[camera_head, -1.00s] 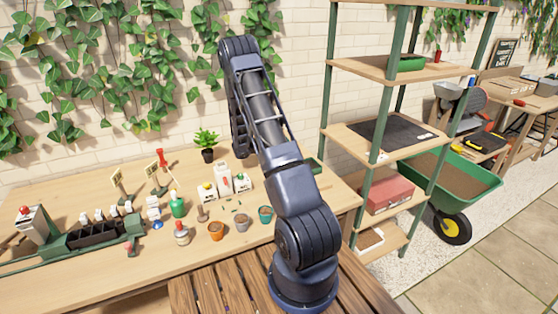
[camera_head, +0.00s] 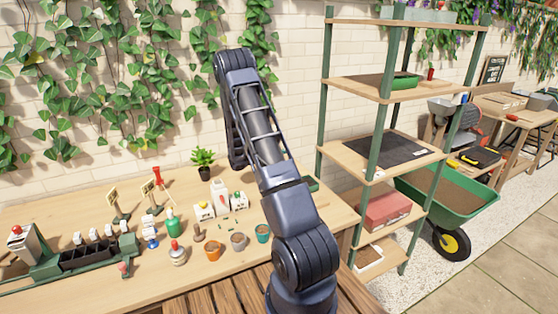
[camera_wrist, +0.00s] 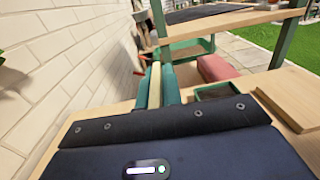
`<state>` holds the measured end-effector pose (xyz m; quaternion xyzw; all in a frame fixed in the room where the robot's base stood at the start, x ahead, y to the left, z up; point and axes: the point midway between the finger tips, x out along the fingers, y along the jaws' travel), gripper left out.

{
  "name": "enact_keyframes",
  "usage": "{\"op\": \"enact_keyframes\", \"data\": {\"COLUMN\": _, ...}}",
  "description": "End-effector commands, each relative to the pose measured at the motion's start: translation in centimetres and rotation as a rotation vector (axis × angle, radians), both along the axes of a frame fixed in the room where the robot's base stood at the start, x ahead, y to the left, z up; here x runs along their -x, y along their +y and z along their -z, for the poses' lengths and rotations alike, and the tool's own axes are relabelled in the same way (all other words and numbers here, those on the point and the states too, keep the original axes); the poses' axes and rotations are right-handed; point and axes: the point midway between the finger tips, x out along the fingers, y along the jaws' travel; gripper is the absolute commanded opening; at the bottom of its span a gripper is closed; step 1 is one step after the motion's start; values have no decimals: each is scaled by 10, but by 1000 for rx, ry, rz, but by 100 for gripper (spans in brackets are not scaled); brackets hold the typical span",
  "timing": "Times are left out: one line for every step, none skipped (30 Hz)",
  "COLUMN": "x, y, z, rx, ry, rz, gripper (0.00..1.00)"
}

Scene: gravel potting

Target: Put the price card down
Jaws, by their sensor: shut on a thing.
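In the wrist view my gripper (camera_wrist: 157,72) has its two teal fingers close together around a thin cream piece (camera_wrist: 155,88), seen nearly edge-on. I take it for the price card, but its face does not show. In the head view my gripper and what it holds are hidden behind my arm.
Small pots (camera_head: 238,241), bottles, white cartons (camera_head: 221,199) and a green plant (camera_head: 203,160) stand on the bench. A shelf rack (camera_head: 395,85) stands right of the bench, a green wheelbarrow (camera_head: 470,212) beyond. The front of the bench is partly clear.

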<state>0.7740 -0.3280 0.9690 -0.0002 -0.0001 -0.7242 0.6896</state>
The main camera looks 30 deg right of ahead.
Motion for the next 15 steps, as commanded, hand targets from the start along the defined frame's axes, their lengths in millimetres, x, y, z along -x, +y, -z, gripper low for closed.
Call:
{"op": "enact_keyframes", "data": {"x": -1, "y": 1, "z": -11, "rx": 0, "ry": -3, "rz": -1, "gripper": 0}}
{"op": "enact_keyframes", "data": {"x": 0, "y": 0, "z": -17, "rx": 0, "ry": -4, "rz": -1, "gripper": 0}}
{"op": "enact_keyframes", "data": {"x": 0, "y": 0, "z": -24, "rx": 0, "ry": -5, "rz": 0, "gripper": 0}}
{"op": "enact_keyframes", "data": {"x": 0, "y": 0, "z": -29, "rx": 0, "ry": -4, "rz": 0, "gripper": 0}}
{"op": "enact_keyframes", "data": {"x": 0, "y": 0, "z": -34, "rx": 0, "ry": -3, "rz": 0, "gripper": 0}}
{"op": "enact_keyframes", "data": {"x": 0, "y": 0, "z": -40, "rx": -1, "ry": -4, "rz": 0, "gripper": 0}}
{"op": "enact_keyframes", "data": {"x": 0, "y": 0, "z": -44, "rx": -1, "ry": -4, "rz": 0, "gripper": 0}}
{"op": "enact_keyframes", "data": {"x": 0, "y": 0, "z": -48, "rx": -1, "ry": -3, "rz": 0, "gripper": 0}}
{"op": "enact_keyframes", "data": {"x": 0, "y": 0, "z": -52, "rx": -1, "ry": -2, "rz": 0, "gripper": 0}}
{"op": "enact_keyframes", "data": {"x": 0, "y": 0, "z": -55, "rx": 0, "ry": -2, "rz": 0, "gripper": 0}}
{"op": "enact_keyframes", "data": {"x": 0, "y": 0, "z": -58, "rx": 0, "ry": -2, "rz": 0, "gripper": 0}}
{"op": "enact_keyframes", "data": {"x": 0, "y": 0, "z": -61, "rx": 0, "ry": -3, "rz": 0, "gripper": 0}}
{"op": "enact_keyframes", "data": {"x": 0, "y": 0, "z": -63, "rx": 0, "ry": -2, "rz": 0, "gripper": 0}}
{"op": "enact_keyframes", "data": {"x": 0, "y": 0, "z": -64, "rx": 0, "ry": -2, "rz": 0, "gripper": 0}}
{"op": "enact_keyframes", "data": {"x": 0, "y": 0, "z": -65, "rx": 0, "ry": -1, "rz": -1, "gripper": 0}}
